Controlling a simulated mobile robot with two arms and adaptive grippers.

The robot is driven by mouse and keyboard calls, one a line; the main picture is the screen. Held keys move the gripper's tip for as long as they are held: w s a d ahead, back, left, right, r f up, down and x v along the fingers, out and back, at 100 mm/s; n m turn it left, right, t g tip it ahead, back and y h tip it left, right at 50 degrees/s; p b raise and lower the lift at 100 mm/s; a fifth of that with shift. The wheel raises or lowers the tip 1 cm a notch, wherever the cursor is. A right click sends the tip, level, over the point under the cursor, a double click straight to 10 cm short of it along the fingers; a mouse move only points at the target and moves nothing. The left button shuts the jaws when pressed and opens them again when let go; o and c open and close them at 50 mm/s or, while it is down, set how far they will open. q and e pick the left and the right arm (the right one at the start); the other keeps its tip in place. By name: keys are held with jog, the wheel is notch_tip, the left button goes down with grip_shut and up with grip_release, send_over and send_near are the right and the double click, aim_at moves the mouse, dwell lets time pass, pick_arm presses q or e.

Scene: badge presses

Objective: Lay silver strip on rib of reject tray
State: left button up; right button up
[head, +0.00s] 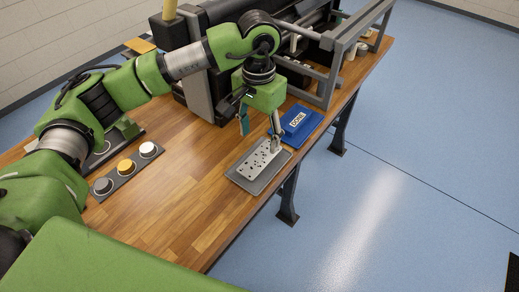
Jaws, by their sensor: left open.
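My left gripper (260,133) hangs from the green wrist over the right part of the table, fingers spread. A grey tray (241,180) lies below it near the table edge. On this tray lies a light silver perforated piece (259,160) with several dark dots; I cannot tell whether it is the silver strip. One finger reaches down close to its far end; I cannot tell whether they touch. I cannot make out a rib or a reject label. My right gripper is out of view.
A blue tray (310,125) labelled DONE lies just behind the grey tray. A dark press machine with a grey frame (327,85) stands at the back. A holder with grey, yellow and white round buttons (124,168) is at left. The middle of the wooden table (185,205) is clear.

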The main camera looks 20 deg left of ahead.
pick_arm(q)
jog(key=shift+r+b, duration=0.3)
jog(key=shift+r, duration=2.1)
